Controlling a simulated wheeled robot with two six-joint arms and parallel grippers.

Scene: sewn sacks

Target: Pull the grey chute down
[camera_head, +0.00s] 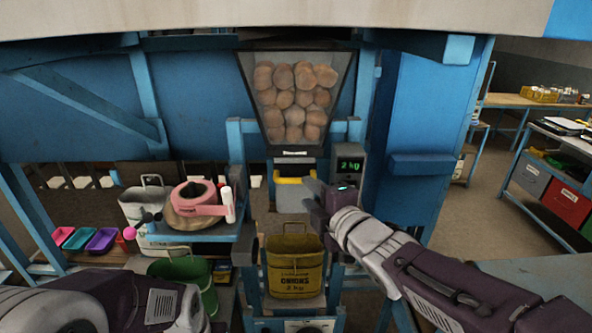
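The grey chute (292,198) hangs below the hopper of onions (293,100), with a yellow band or handle (293,180) across its upper part. My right gripper (308,192) is at the chute's right side; its fingers look spread, one above the other. I cannot tell whether they touch the chute. A yellow-brown sack (294,268) marked "ONIONS 2 kg" stands open below the chute, upright and apart from it.
A green "2 kg" display (350,164) is right of the chute. A pink tape tool (197,200) sits on a blue shelf at left. A green bucket (190,275) and coloured trays (82,238) are at lower left. Blue posts flank the sack.

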